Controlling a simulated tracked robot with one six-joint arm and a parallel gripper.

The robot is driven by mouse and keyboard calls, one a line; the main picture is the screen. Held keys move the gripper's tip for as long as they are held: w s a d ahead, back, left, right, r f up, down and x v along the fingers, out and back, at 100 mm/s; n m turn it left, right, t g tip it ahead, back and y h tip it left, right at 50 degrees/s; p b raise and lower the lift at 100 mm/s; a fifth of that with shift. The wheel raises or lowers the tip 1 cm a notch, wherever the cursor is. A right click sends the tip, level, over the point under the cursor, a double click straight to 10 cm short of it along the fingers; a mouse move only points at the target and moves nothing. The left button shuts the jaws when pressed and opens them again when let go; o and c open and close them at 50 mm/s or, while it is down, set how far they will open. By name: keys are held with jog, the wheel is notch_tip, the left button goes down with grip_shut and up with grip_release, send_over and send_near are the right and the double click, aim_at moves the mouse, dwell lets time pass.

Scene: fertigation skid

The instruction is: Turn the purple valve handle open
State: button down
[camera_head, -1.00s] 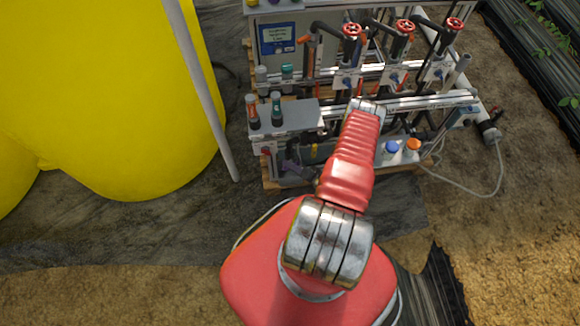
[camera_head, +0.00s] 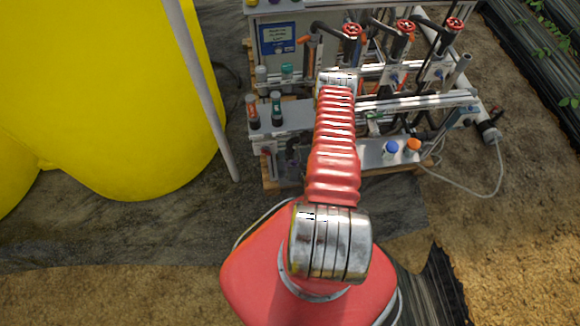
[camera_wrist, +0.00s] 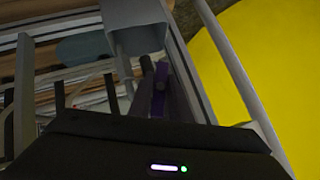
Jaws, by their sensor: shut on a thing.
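A large yellow tank (camera_head: 110,100) and a grey pole (camera_head: 205,90) stand to the left. A grey box (camera_wrist: 135,25) is close above the gripper in the wrist view.

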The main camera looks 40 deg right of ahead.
jog(key=shift+n+g+h, duration=1)
jog(key=shift+h, duration=0.4)
jog(key=shift+w, duration=0.1)
jog(key=c, duration=1.7)
grip_release()
jog(key=v, duration=1.4)
jog(key=shift+w, duration=0.1)
